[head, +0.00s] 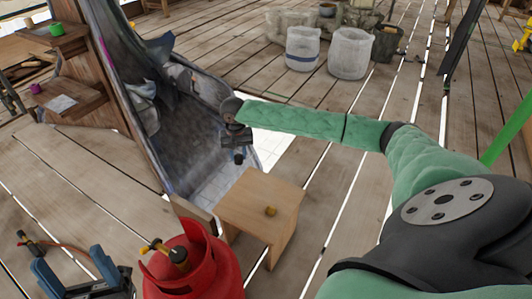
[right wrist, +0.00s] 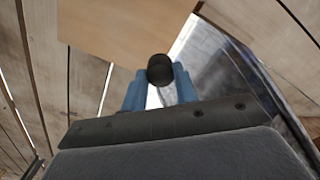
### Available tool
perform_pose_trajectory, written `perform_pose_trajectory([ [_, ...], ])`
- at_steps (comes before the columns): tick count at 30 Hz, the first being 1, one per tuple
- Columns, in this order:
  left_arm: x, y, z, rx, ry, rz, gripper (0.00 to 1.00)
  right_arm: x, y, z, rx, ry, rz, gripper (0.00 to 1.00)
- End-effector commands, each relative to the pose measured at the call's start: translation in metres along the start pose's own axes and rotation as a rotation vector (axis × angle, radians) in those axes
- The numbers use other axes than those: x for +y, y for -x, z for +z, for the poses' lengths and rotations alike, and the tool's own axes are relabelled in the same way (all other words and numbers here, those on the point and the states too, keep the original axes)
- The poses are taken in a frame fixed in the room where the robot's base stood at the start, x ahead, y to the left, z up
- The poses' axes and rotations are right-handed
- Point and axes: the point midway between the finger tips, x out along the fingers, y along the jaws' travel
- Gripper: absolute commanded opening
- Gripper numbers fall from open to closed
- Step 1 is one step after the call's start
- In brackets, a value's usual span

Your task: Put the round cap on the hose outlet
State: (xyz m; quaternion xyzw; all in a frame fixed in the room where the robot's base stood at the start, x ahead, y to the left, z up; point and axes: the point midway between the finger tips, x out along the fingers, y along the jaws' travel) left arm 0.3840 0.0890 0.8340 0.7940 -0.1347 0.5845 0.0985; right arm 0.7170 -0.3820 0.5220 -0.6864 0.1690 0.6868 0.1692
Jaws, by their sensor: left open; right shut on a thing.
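A dark round cap (right wrist: 160,69) sits between the blue fingertips of my right gripper (right wrist: 160,88), which is shut on it. In the head view the right gripper (head: 238,147) is held out beyond the wooden stool, with the dark cap (head: 239,158) at its tip, in the air. A red gas cylinder (head: 193,272) stands at the bottom, with a dark valve and a brass outlet (head: 152,246) pointing left. I take this as the hose outlet. My left gripper (head: 74,270) is open at the lower left, left of the cylinder and apart from it.
An orange hose with a dark fitting (head: 32,244) shows by the left gripper. White buckets (head: 350,53) stand far back. Plank floor is clear right of the stool.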

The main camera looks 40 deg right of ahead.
Motion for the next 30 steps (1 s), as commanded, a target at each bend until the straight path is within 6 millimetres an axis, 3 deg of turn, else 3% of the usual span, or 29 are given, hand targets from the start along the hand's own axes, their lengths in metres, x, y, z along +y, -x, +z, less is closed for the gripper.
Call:
perform_pose_trajectory([
  [1, 0.000, 0.000, 0.000, 0.000, 0.000, 0.000, 0.64, -0.027, 0.013, 0.004, 0.004, 0.057, -0.007, 0.09],
  [6, 0.000, 0.000, 0.000, 0.001, 0.000, -0.002, 0.64, -0.094, 0.048, 0.024, 0.005, 0.240, -0.004, 0.09],
  [12, 0.000, 0.000, 0.000, 0.001, 0.000, -0.003, 0.64, -0.148, 0.082, 0.044, 0.003, 0.407, -0.002, 0.09],
  [18, 0.000, 0.000, 0.000, 0.001, 0.000, -0.003, 0.64, -0.169, 0.097, 0.054, 0.001, 0.478, 0.000, 0.09],
  [26, 0.000, 0.000, 0.000, 0.001, 0.000, -0.002, 0.64, -0.170, 0.098, 0.054, 0.000, 0.484, 0.001, 0.09],
  [27, 0.000, 0.000, 0.000, 0.001, 0.000, -0.002, 0.62, -0.170, 0.098, 0.054, 0.000, 0.484, 0.001, 0.09],
  [30, 0.000, 0.000, 0.000, 0.001, 0.000, -0.002, 0.42, -0.170, 0.098, 0.054, 0.000, 0.483, 0.000, 0.09],
])
